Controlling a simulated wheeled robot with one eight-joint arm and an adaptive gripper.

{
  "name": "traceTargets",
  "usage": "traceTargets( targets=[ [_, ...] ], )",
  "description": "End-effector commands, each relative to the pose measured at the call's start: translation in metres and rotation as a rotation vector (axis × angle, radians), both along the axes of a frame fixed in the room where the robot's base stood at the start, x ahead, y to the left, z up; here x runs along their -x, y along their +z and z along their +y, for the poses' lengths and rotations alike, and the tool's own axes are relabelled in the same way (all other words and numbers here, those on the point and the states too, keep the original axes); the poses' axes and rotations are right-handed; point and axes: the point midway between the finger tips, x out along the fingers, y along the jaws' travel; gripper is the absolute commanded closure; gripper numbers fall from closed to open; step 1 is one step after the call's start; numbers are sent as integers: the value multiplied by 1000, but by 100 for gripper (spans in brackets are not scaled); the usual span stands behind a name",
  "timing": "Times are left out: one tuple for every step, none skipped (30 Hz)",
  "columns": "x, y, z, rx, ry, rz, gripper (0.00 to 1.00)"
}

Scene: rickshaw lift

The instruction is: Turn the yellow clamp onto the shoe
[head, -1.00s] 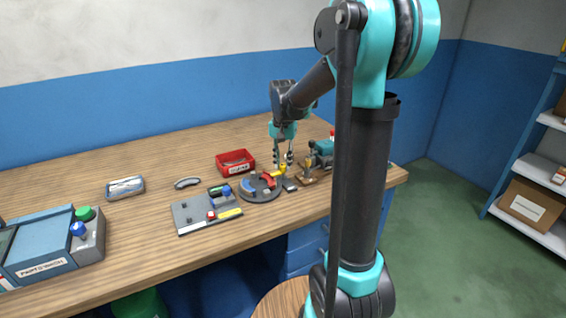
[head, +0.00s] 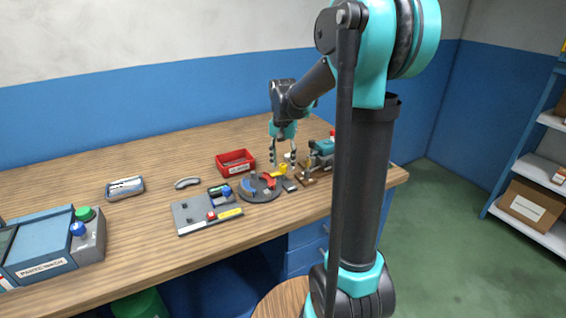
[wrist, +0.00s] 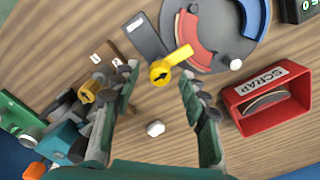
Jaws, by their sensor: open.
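The yellow clamp (head: 283,169) stands at the right edge of the round grey plate. In the wrist view the clamp (wrist: 161,71) has its hub between my fingers, and its arm points up and right to the plate's rim, near the end of the red shoe (wrist: 188,38). I cannot tell whether the arm tip rests on the shoe. The red shoe (head: 268,180) lies curved on the plate, opposite a blue shoe (head: 248,187). My gripper (head: 280,161) is open above the clamp, one finger on each side, apart from it.
A red scrap bin (head: 236,162) with a grey curved piece stands behind the plate. A teal-and-wood device (head: 319,158) stands close to the right. A grey tool board (head: 205,212) lies front left. A small white piece (wrist: 155,128) lies below my gripper. The back bench is clear.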

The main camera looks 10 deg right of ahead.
Motion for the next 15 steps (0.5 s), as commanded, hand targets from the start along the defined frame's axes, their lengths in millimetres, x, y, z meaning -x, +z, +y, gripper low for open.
traceTargets(
  targets=[
    [0, 4, 0, 0, 0, 0, 56],
    [0, 7, 0, 0, 0, 0, 56],
    [0, 12, 0, 0, 0, 0, 56],
    [0, 16, 0, 0, 0, 0, 56],
    [0, 22, 0, 0, 0, 0, 56],
    [1, 29, 0, 0, 0, 0, 56],
    [0, 35, 0, 0, 0, 0, 56],
    [0, 41, 0, 0, 0, 0, 56],
    [0, 50, 0, 0, 0, 0, 56],
    [0, 56, 0, 0, 0, 0, 56],
    [1, 62, 0, 0, 0, 0, 56],
    [0, 70, 0, 0, 0, 0, 56],
    [0, 76, 0, 0, 0, 0, 56],
    [0, 81, 0, 0, 0, 0, 56],
    [0, 88, 0, 0, 0, 0, 56]
  ],
)
